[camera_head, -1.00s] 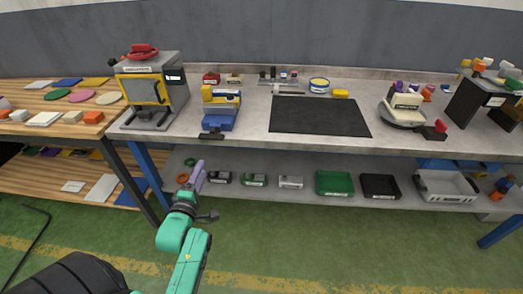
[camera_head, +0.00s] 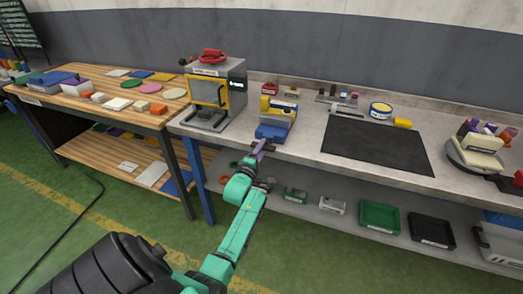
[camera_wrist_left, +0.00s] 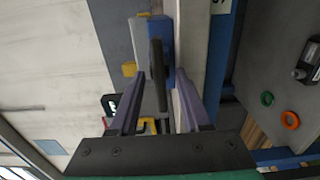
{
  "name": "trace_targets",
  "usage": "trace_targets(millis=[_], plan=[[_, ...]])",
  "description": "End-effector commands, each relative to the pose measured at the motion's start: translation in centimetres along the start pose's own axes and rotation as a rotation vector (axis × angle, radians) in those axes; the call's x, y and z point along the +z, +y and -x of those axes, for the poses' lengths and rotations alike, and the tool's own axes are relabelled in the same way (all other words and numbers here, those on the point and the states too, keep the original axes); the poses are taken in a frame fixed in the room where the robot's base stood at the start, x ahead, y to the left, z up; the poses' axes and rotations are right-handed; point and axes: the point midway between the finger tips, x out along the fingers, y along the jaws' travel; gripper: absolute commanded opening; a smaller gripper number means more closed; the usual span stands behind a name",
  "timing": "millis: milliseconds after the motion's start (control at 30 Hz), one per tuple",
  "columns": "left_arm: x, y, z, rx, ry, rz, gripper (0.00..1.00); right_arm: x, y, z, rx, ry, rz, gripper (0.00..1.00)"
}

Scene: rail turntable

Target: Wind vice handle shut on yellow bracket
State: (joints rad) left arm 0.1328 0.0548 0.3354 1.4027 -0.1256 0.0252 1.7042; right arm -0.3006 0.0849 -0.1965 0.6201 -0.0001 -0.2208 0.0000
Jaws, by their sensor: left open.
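The blue vice (camera_head: 272,132) stands near the bench's front edge, with the yellow bracket (camera_head: 284,108) at its top. In the left wrist view the blue vice body (camera_wrist_left: 163,32) is ahead, and a yellow patch (camera_wrist_left: 129,69), perhaps the bracket, shows beside it. The dark vice handle (camera_wrist_left: 158,72) reaches in between my left gripper's fingers. My left gripper (camera_head: 262,145) is at the vice's front, its purple fingers open on either side of the handle; it also shows in the left wrist view (camera_wrist_left: 161,80). I cannot tell whether a finger touches the handle. My right gripper is not in view.
A grey machine with a yellow-framed front (camera_head: 232,92) stands left of the vice. A black mat (camera_head: 375,145) lies to the right. The shelf below holds a green bin (camera_head: 380,217) and a black bin (camera_head: 432,231). A wooden table (camera_head: 68,97) adjoins at left.

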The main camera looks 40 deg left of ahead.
Motion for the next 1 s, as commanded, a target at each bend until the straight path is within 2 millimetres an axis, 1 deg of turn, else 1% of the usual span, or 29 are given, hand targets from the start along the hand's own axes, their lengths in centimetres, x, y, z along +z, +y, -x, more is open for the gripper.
trace_targets(millis=[33, 67, 100, 167, 200, 467, 667, 867, 1000], plan=[[0.02, -0.01, 0.02, 0.0, 0.0, 0.0, 0.47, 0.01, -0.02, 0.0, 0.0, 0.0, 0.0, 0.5], [0.02, -0.01, 0.02, 0.0, 0.0, 0.0, 0.4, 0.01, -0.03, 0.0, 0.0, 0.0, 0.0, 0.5], [0.02, -0.02, 0.03, 0.0, 0.0, 0.0, 0.25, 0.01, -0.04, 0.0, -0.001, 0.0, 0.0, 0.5], [0.02, -0.02, 0.04, 0.0, 0.0, 0.0, 0.02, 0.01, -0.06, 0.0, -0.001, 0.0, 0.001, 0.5], [0.02, -0.02, 0.04, 0.0, 0.0, 0.0, 0.0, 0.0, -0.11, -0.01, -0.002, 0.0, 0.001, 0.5], [0.01, 0.01, 0.05, 0.0, 0.0, -0.009, 0.0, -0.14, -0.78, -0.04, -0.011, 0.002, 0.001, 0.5], [0.0, 0.04, 0.05, 0.0, 0.0, -0.059, 0.0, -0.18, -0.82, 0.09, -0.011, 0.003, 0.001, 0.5], [0.0, 0.05, 0.05, 0.0, 0.0, -0.176, 0.0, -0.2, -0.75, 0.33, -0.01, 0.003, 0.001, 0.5], [0.0, 0.07, 0.05, 0.001, 0.0, -0.293, 0.0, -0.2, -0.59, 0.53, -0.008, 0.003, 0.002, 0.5]])
